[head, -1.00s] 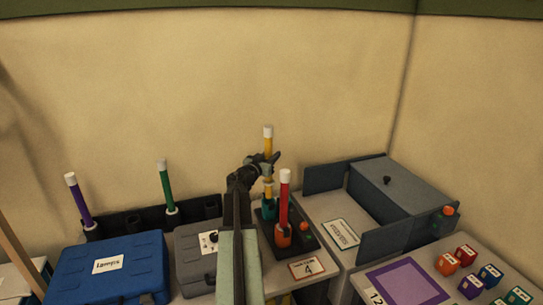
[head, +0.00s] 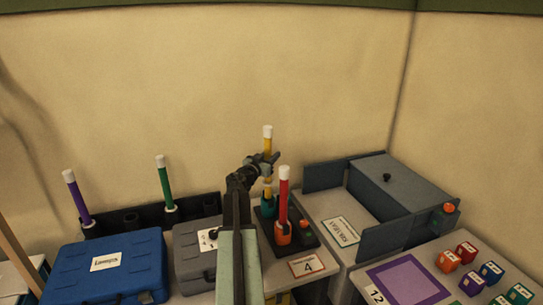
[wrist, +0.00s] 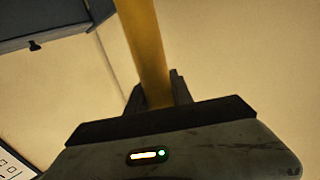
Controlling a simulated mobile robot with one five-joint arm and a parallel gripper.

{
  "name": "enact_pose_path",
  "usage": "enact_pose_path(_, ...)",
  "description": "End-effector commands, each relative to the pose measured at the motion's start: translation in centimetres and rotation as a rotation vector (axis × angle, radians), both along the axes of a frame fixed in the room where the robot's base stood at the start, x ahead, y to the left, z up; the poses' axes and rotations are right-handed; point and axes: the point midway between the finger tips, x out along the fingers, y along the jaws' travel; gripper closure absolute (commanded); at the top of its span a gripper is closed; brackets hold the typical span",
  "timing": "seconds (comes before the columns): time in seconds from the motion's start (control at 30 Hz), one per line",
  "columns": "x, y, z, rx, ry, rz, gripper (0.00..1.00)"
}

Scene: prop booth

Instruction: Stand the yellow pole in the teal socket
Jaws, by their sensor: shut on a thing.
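The yellow pole (head: 267,145) with a white top stands upright in the head view. My gripper (head: 265,160) is shut on it around its middle. The pole also crosses the wrist view (wrist: 145,45), between the fingers. The teal socket (head: 268,207) is on a dark base plate, directly under the pole. The pole's lower end meets the socket's top in the picture; I cannot tell how deep it sits. A red pole (head: 283,195) stands in the orange socket (head: 283,234) just in front and to the right.
A blue case (head: 110,275) and a grey case (head: 190,260) stand left. Purple (head: 77,198) and green (head: 164,180) poles stand in a dark rack behind them. A grey box (head: 405,190) with open flaps is at right, and several coloured blocks (head: 468,250) lie front right.

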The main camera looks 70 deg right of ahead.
Motion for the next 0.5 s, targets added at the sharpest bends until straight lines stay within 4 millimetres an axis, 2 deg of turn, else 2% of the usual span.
enact_pose_path(0.5, 0.1, 0.0, -2.7, 0.0, 0.0, 0.001, 1.0)
